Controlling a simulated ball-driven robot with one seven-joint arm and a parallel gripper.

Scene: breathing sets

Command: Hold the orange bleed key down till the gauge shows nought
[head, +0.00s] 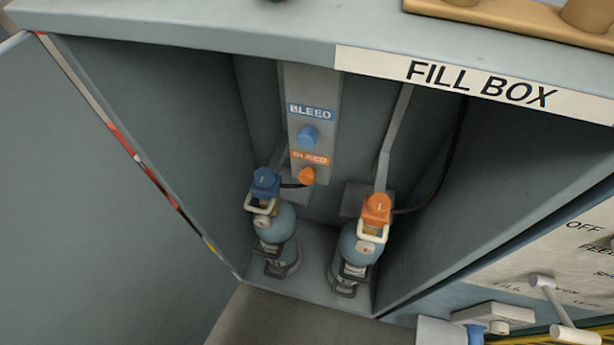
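The orange bleed key (307,176) is a small knob on a grey upright panel (315,120) inside the fill box, under an orange BLEED label (310,158). A blue bleed key (307,136) sits above it under a blue BLEED label (310,112). Nothing touches either key. I cannot make out a gauge reading; a small round white face (367,249) shows on the right cylinder, too small to read. My gripper is not in view.
Two grey-blue cylinders stand in the box, one with a blue knob (265,182), one with an orange knob (377,209). The door (90,200) is open at left. A lever (550,300) and a labelled panel (570,245) are at lower right.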

